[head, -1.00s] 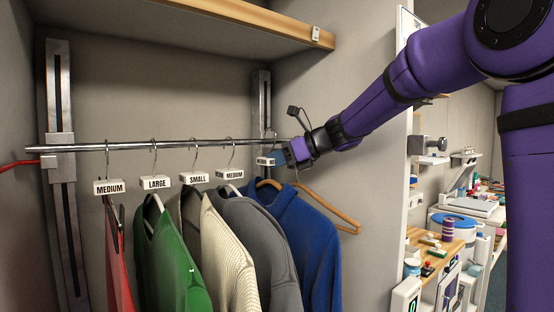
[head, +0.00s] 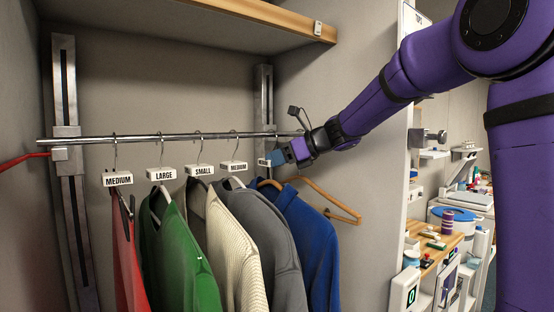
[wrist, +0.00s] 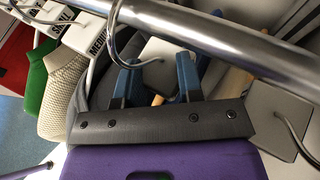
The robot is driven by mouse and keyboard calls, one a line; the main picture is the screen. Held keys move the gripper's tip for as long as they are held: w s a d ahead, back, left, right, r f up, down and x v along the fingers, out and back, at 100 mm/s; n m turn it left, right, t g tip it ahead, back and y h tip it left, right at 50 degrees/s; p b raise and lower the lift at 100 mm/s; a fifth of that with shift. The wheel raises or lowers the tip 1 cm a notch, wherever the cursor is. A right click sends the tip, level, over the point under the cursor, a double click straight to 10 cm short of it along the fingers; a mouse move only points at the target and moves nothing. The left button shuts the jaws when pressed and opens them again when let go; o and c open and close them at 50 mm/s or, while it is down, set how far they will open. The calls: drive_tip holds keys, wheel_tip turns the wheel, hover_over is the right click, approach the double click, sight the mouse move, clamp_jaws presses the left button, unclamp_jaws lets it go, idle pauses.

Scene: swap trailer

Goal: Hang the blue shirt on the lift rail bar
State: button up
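My gripper (head: 275,158) is just below the right part of the lift rail bar (head: 190,139). A wire hook (wrist: 112,38) rises from this tag to the bar. I cannot tell whether it bears on the bar. The fingers partly hide the hanger's neck.
Red, green (head: 180,255), cream (head: 235,250) and grey (head: 262,240) garments hang to the left under size tags. A wooden shelf edge (head: 290,24) runs above. The side wall (head: 370,110) is close on the right.

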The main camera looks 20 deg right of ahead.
drive_tip(key=v, duration=1.1)
drive_tip(key=s+a+f+n+g+h, duration=0.2)
drive_tip(key=s+a+f+n+h, duration=0.1)
drive_tip(key=s+n, duration=0.4)
drive_tip(key=s+a+f+n+g+h, duration=0.25)
drive_tip(key=s+f+n, duration=0.2)
drive_tip(key=s, duration=0.55)
drive_tip(key=s+d+f+n+t+h, duration=0.1)
drive_tip(key=s+f+n+h, duration=0.4)
drive_tip(key=s+n, duration=0.9)
wheel_tip(320, 180, down, 3)
drive_tip(key=shift+d+f, duration=0.1)
drive_tip(key=shift+d, duration=0.4)
